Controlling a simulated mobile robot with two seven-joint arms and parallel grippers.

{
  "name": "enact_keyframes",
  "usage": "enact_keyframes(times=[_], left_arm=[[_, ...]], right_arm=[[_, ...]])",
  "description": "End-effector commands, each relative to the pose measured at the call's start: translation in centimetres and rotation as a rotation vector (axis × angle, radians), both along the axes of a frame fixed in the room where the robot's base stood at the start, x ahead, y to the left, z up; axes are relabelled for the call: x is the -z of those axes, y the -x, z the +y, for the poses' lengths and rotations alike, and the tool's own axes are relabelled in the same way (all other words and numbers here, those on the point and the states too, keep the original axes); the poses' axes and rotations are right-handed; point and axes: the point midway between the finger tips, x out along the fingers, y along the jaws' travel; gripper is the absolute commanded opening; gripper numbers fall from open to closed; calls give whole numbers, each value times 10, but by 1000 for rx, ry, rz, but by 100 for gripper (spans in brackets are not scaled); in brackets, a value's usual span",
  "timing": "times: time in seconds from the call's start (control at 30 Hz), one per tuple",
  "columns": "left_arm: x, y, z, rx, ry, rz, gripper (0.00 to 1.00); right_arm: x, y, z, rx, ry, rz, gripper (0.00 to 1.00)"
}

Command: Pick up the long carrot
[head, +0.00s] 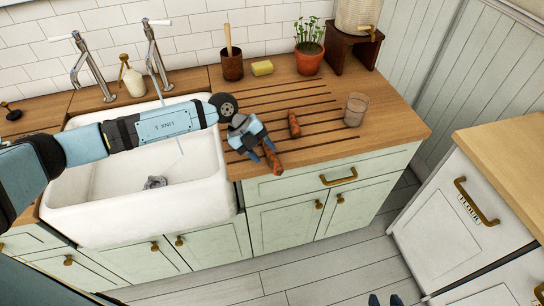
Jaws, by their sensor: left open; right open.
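Two orange carrots lie on the wooden counter right of the sink. One carrot (294,124) is fully visible and looks short and thick. The other carrot (273,161) lies nearer the front edge and is partly hidden by my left gripper (264,151), so its full length is not clear. My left gripper is open, with its fingers pointing down at this nearer carrot; I cannot tell whether they touch it. Only the tips of my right gripper (385,299) show at the bottom edge, apart and empty, over the floor.
A glass (355,109) stands right of the carrots. Behind them are a potted plant (309,50), a yellow sponge (262,68) and a brown pot (232,65) with a wooden handle. The white sink (110,215) lies under my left arm. Grooved counter is free around the carrots.

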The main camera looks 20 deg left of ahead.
Motion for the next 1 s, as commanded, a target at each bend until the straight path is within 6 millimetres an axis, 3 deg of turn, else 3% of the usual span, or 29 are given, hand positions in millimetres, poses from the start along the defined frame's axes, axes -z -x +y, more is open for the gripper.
enact_keyframes(times=[0.17,0.43,0.73,0.77,0.9,1.0], left_arm=[[9,0,-8,2,1,-1,47],[41,1,-29,1,1,0,47],[47,1,-32,2,-1,-2,47],[47,1,-32,1,-1,-2,44],[47,1,-32,1,-1,-2,12],[46,1,-32,1,-1,-2,9]], right_arm=[[-5,0,0,0,-1,-2,45],[-16,-1,1,-1,-2,-5,45],[-14,0,1,-1,-1,-3,45],[-14,0,0,-1,-1,-2,45],[-13,0,0,-1,-1,0,45],[-12,1,0,-1,0,1,45]])
